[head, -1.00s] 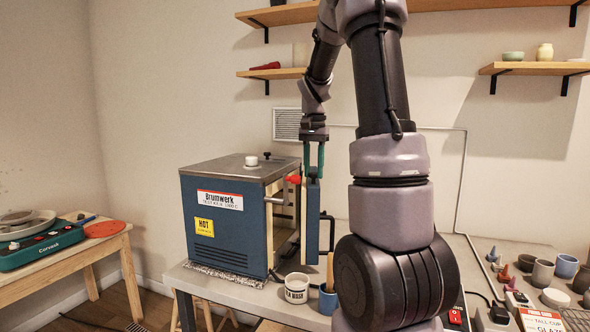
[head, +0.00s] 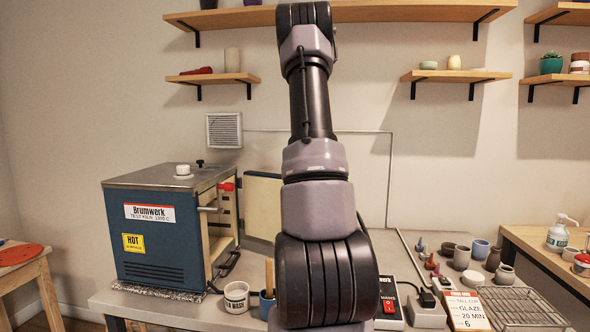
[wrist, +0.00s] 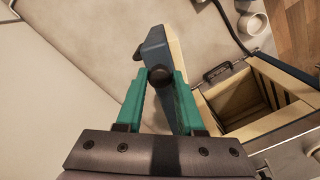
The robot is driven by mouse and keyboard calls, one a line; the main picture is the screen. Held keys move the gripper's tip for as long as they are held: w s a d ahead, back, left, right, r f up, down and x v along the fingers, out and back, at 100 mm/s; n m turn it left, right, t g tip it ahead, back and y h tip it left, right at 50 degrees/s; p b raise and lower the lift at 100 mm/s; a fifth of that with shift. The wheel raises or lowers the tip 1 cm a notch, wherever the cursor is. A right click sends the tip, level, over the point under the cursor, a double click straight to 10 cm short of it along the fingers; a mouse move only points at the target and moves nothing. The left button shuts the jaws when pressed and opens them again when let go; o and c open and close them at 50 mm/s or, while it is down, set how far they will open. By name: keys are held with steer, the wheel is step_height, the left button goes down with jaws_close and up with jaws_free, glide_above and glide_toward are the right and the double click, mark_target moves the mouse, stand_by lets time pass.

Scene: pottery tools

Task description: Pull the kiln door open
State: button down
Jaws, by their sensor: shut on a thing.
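The blue kiln (head: 150,235) stands at the left of the bench in the head view, its cream-lined opening facing right. Its interior also shows in the wrist view (wrist: 240,105). The kiln door (head: 262,205) stands wide open, its cream inner face partly showing beside my arm. In the wrist view the door (wrist: 154,45) shows nearly edge-on, reaching between the teal fingers. My gripper (wrist: 160,84) is shut on the door, with a dark round knob at the fingertips. In the head view my arm hides the gripper and the rest of the door.
A white glaze cup (head: 236,297) and a blue cup (head: 267,303) stand in front of the kiln. Shelves (head: 340,14) hang on the wall above.

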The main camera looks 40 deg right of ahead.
steer(key=shift+n, duration=0.9)
steer(key=shift+w+d, duration=0.65)
steer(key=shift+d, duration=0.25)
steer(key=shift+w+d, duration=0.65)
steer(key=shift+d, duration=0.2)
steer(key=c, duration=0.5)
jaws_free()
step_height(320, 180, up, 11)
steer(key=shift+f, duration=0.1)
